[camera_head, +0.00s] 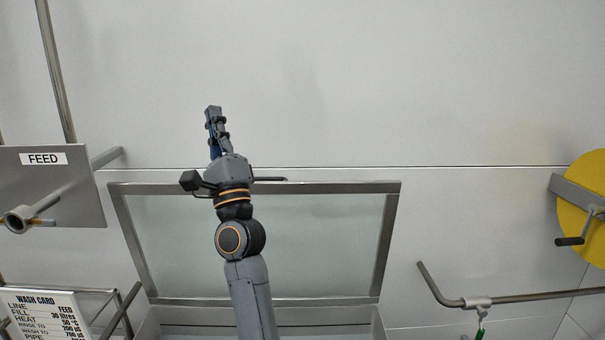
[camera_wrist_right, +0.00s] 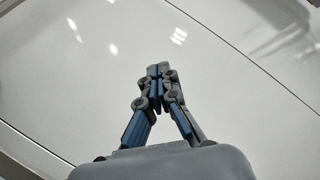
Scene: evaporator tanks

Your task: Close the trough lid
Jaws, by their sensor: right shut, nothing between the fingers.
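The trough lid (camera_head: 325,245) is a pale, see-through panel in a grey metal frame, in the middle of the head view. It appears raised, with its far edge near the wall seam. The trough (camera_head: 300,329) shows only as a narrow strip below the lid's lower edge. My right arm crosses in front of the lid and hides part of it. My right gripper (camera_head: 213,112) is shut and empty, pictured above the lid's top edge against the pale wall. The wrist view also shows its fingertips (camera_wrist_right: 158,68) together over a pale surface. My left gripper is not in view.
At left are a grey plate marked FEED (camera_head: 85,190) with a pipe end, and a wash card (camera_head: 45,312). At right are a bent metal pipe (camera_head: 520,298) and a yellow disc (camera_head: 583,190) with a crank handle. The wall above the lid is clear.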

